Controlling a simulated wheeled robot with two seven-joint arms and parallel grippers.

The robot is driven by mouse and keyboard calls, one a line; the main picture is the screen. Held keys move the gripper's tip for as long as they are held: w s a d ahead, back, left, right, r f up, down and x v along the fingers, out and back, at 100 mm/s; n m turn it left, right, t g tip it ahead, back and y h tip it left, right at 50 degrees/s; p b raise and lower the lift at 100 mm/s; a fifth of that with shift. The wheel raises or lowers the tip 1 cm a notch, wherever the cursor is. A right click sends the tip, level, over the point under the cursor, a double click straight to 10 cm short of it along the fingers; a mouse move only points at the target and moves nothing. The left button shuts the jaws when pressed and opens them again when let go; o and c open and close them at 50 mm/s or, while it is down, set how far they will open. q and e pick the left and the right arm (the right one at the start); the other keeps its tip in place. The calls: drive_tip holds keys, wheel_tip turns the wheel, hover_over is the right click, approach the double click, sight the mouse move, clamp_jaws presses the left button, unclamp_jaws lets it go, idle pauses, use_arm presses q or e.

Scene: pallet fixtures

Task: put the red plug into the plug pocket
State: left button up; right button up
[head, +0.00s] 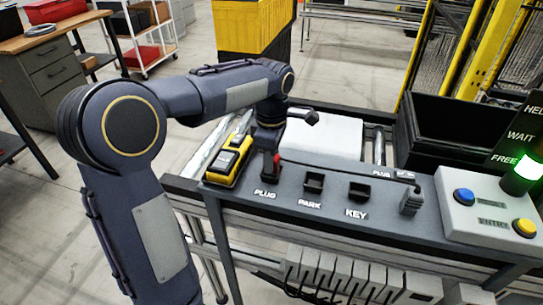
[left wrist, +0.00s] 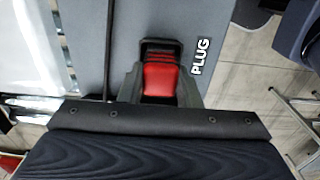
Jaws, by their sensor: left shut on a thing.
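My left gripper (head: 270,172) points down at the pocket marked PLUG on the grey fixture panel (head: 330,205). In the left wrist view its two fingers (left wrist: 160,92) are shut on the sides of the red plug (left wrist: 160,78). The red plug also shows as a small red strip in the head view (head: 277,164). The plug pocket (left wrist: 161,43) is a dark-rimmed opening beside the PLUG label, and the far end of the plug lies at or inside it. How deep the plug sits cannot be told, as the fingers hide part of it. My right gripper is not in view.
The PARK pocket (head: 314,183) and KEY pocket (head: 359,192) lie to the right, with a grey upright piece (head: 411,201) beyond. A yellow-black device (head: 229,161) lies close on the left. A white block (head: 323,134) stands behind. A button box (head: 490,205) is at far right.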

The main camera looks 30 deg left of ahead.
use_arm(q)
drive_tip(key=shift+f, duration=0.2)
drive_tip(key=o, duration=1)
wheel_tip(320, 180, up, 12)
drive_tip(key=shift+r+p, duration=0.25)
drive_tip(key=shift+p, duration=0.1)
